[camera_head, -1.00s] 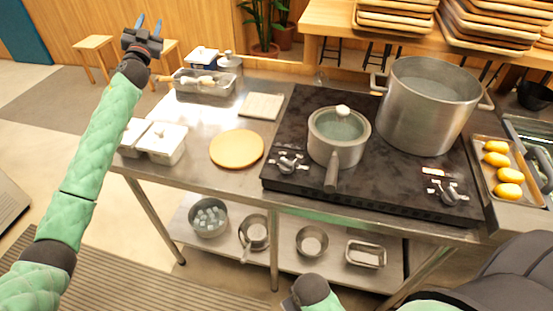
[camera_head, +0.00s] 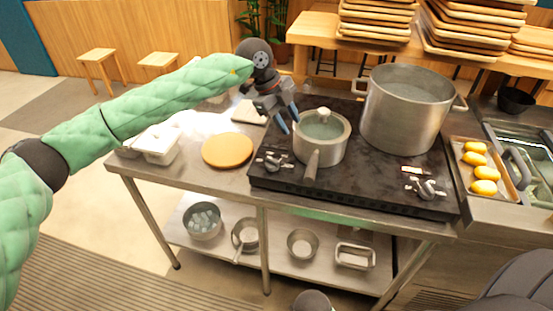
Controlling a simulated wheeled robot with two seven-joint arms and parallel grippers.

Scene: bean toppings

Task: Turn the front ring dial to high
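The black cooktop (camera_head: 375,183) has two dials on its top near the front edge. The left dial (camera_head: 272,163) sits left of the small lidded pot, and the right dial (camera_head: 425,188) sits at the right. My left gripper (camera_head: 290,121) points down beside the small pot's left rim, above and behind the left dial. Its two blue-tipped fingers are apart with nothing seen between them. My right gripper does not show; only a dark part of my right arm is at the bottom edge.
The small lidded pot (camera_head: 332,148) stands with its handle toward the front. A large pot (camera_head: 405,115) stands behind right. A round wooden board (camera_head: 228,150) and white containers (camera_head: 160,145) are at left. A tray of yellow fruit (camera_head: 462,150) is at right.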

